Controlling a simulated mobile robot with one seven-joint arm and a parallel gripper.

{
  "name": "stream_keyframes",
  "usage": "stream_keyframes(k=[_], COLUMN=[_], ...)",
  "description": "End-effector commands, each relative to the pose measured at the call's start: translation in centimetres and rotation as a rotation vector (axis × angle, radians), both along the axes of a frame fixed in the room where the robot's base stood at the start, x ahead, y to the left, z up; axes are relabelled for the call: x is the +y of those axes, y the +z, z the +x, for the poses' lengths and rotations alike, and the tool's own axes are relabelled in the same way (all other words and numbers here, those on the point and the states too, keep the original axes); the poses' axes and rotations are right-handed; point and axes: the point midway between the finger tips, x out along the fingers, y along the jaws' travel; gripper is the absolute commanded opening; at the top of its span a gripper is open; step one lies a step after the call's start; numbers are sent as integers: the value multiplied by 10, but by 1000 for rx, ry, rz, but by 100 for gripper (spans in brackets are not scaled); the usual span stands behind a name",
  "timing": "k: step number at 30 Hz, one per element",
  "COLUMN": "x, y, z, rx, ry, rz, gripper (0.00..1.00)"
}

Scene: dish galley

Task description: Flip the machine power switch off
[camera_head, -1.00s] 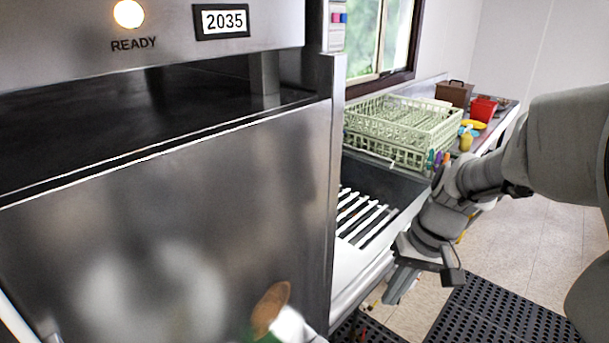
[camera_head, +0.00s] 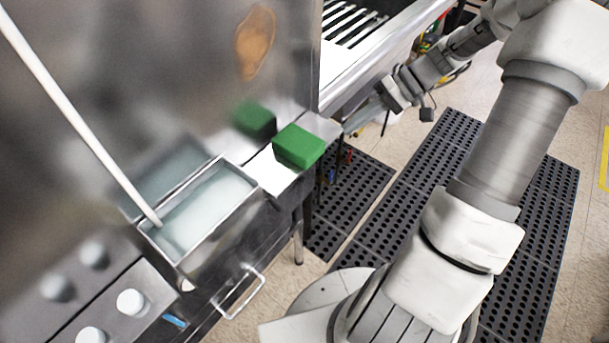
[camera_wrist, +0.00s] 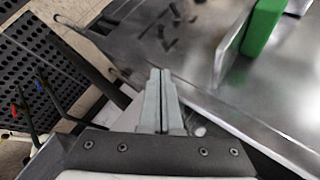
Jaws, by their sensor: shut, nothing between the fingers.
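The machine's brushed steel front (camera_head: 150,60) fills the left of the head view. No part that I can surely call the power switch shows. Round white knobs (camera_head: 131,302) sit on a steel panel at the lower left, mirrored in the steel; I cannot tell whether they belong to the switch. My gripper (camera_head: 354,122) is at the end of the arm, right of the green block and well away from the knobs. In the wrist view my gripper (camera_wrist: 160,75) has its two grey fingers together, with nothing between them, near a steel edge.
A green block (camera_head: 300,147) lies on a steel ledge, also seen in the wrist view (camera_wrist: 262,30). Left of it is a steel basin (camera_head: 243,198) of pale liquid with a white rod. A bar handle (camera_head: 240,292) juts below. Black perforated mats (camera_head: 440,180) cover the floor.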

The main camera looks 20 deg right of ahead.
Motion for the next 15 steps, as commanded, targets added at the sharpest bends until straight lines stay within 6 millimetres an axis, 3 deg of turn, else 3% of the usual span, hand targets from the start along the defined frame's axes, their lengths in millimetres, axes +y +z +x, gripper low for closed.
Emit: stream_keyframes(k=[15], x=[2], y=[-6], z=[1], rx=[-5], ry=[0], rz=[10], gripper=[0])
